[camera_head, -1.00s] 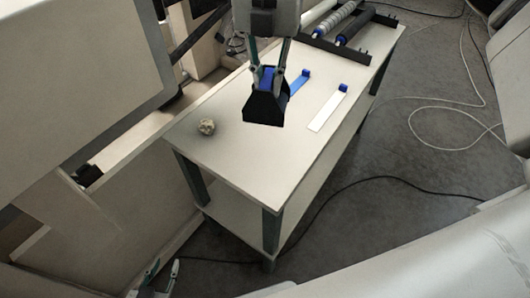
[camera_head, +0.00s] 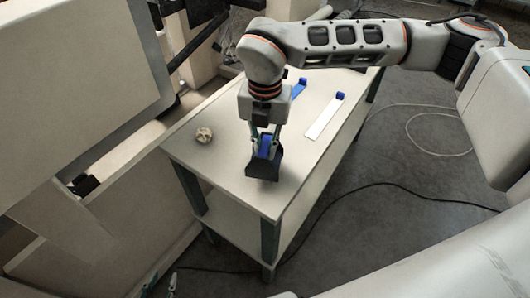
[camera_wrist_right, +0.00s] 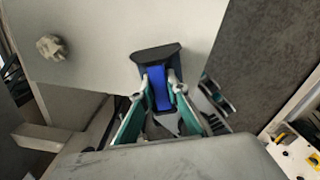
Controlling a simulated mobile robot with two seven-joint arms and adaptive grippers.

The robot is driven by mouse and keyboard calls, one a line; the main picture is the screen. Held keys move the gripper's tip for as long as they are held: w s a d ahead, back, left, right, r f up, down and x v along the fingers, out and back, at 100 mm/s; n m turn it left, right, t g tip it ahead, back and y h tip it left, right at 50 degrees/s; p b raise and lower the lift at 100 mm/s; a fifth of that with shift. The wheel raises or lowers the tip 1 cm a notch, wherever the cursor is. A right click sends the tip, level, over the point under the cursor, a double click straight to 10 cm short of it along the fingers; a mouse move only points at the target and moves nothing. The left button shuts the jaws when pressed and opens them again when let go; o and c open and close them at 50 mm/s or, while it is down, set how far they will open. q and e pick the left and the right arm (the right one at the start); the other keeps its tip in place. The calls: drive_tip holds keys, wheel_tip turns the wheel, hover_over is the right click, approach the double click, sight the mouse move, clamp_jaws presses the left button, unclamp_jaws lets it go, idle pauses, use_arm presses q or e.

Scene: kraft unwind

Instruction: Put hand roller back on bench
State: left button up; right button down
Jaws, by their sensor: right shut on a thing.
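The hand roller, a dark wide head with a blue grip (camera_head: 264,167), is in my right gripper (camera_head: 265,145) over the near end of the pale bench (camera_head: 222,168). In the right wrist view, the fingers (camera_wrist_right: 160,98) close on both sides of the blue part (camera_wrist_right: 160,90), and the black head (camera_wrist_right: 155,54) points away toward the bench top. I cannot tell whether the roller touches the bench. My left gripper (camera_head: 161,285) is at the bottom edge of the head view, empty, with its fingertips apart, away from the bench.
A crumpled pale lump (camera_head: 204,135) lies near the bench's left edge. A white strip with a blue end (camera_head: 322,122) and a blue strip (camera_head: 298,90) lie farther back. Dark cables (camera_head: 335,205) cross the floor.

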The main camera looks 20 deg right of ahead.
wheel_tip(320, 180, down, 2)
drive_tip(key=shift+f, duration=0.2)
drive_tip(key=shift+f, duration=0.35)
drive_tip(key=shift+s+f+b, duration=0.15)
drive_tip(key=shift+f+b, duration=0.15)
drive_tip(key=shift+f, duration=0.15)
drive_tip(key=c, duration=2)
unclamp_jaws()
drive_tip(key=shift+f, duration=0.1)
drive_tip(key=shift+d, duration=0.1)
drive_tip(key=shift+r, duration=0.25)
